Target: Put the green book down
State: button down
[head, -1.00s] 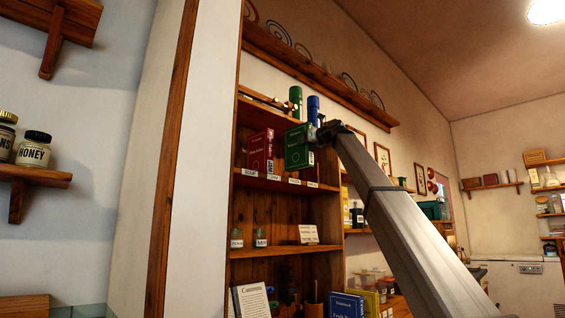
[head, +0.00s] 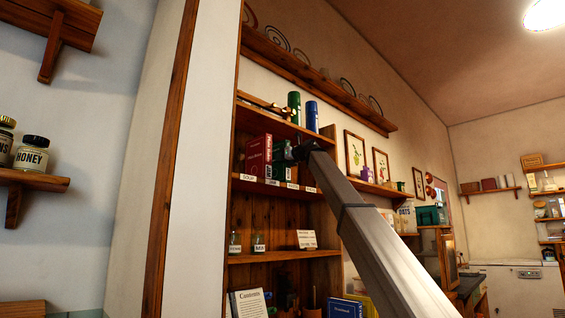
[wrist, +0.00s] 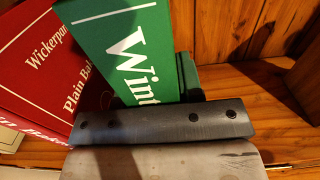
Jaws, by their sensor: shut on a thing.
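The green book (head: 280,160) stands in the upper compartment of the pine shelf, just right of the red book (head: 258,155). My gripper (head: 301,151) is shut on the green book from the right. In the wrist view the green book (wrist: 135,45) shows white lettering on its side and leans over the red book (wrist: 45,60). The dark plate of my gripper (wrist: 160,122) crosses in front of it and hides its lower part. I cannot tell whether its bottom edge touches the shelf board (wrist: 255,105).
Labels (head: 270,182) line the shelf edge below the books. A green bottle (head: 294,107) and a blue bottle (head: 312,116) stand on the board above. Small jars (head: 258,243) stand in the compartment below. Bare board lies right of the green book in the wrist view.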

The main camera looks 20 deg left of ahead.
jog(key=shift+f, duration=0.55)
jog(key=c, duration=0.8)
grip_release()
jog(key=shift+d, duration=0.1)
jog(key=v, duration=1.2)
